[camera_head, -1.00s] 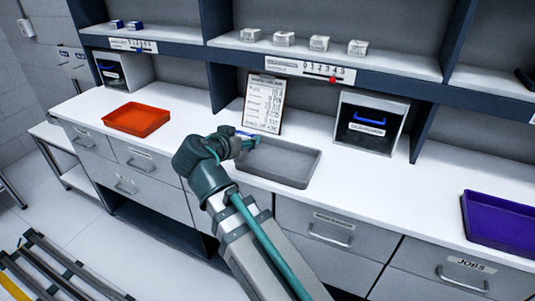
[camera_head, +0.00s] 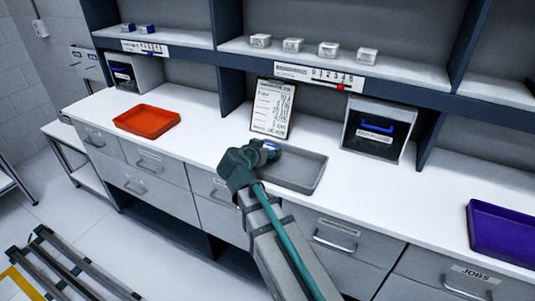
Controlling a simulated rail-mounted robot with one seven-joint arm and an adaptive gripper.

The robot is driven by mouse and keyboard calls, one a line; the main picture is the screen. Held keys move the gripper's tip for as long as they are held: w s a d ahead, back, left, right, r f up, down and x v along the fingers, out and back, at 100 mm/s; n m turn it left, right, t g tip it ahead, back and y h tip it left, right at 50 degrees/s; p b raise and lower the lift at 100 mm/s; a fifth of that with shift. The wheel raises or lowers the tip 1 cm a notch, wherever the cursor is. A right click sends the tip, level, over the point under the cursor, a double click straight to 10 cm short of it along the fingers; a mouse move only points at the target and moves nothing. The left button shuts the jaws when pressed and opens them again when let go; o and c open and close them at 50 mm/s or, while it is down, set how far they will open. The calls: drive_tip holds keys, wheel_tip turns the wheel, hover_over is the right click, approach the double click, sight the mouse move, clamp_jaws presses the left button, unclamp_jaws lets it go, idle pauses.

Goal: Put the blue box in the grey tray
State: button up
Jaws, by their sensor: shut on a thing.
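The grey tray (camera_head: 298,172) lies on the white counter below a clipboard. My gripper (camera_head: 266,150) is over the tray's left end. It is shut on a small blue box (camera_head: 270,146), of which a blue and white part shows at the fingertips. I cannot tell whether the box touches the tray floor. My arm hides the tray's near left corner.
An orange tray (camera_head: 146,121) lies to the left and a purple tray (camera_head: 503,231) to the right. The clipboard (camera_head: 272,108) stands behind the grey tray.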

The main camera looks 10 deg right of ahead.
drive_tip(key=shift+f, duration=1.15)
drive_tip(key=shift+f, duration=0.2)
drive_tip(key=o, duration=1.3)
drive_tip(key=shift+r, duration=0.2)
drive_tip(key=shift+s+a, duration=0.1)
drive_tip(key=shift+s, duration=0.05)
drive_tip(key=b+v, duration=0.1)
drive_tip(key=v, duration=1)
drive_tip(key=shift+s+a+r, duration=0.2)
drive_tip(key=shift+s+r, duration=0.05)
